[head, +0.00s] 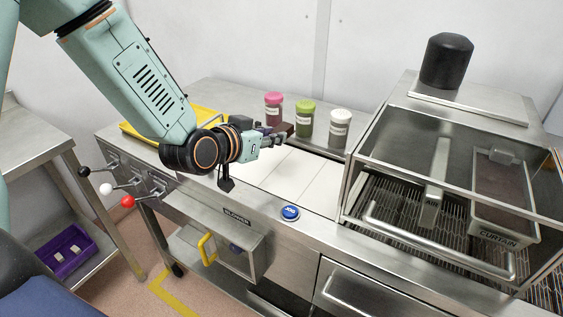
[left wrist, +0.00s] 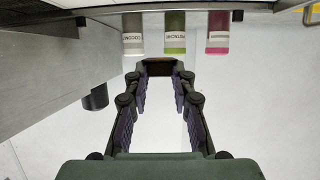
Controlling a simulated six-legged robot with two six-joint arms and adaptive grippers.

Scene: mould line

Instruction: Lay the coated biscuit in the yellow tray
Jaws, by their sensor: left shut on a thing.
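My left gripper (head: 277,136) reaches in from the left over the white belt panels of the line and is shut on the dark brown coated biscuit (head: 287,128). In the left wrist view the biscuit (left wrist: 158,68) shows as a dark block between the fingertips (left wrist: 158,76). The gripper hides part of the biscuit. The yellow tray (head: 127,127) lies on the steel top at the left, partly hidden behind my left arm. The biscuit is apart from the tray, to its right. My right gripper is not in view.
Jars with pink (head: 273,97), green (head: 305,105) and white (head: 341,115) lids stand behind the gripper. The steel-framed curtain machine (head: 400,130) stands at the right. A blue button (head: 290,213) sits on the front edge. Levers (head: 128,201) stick out at the front left.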

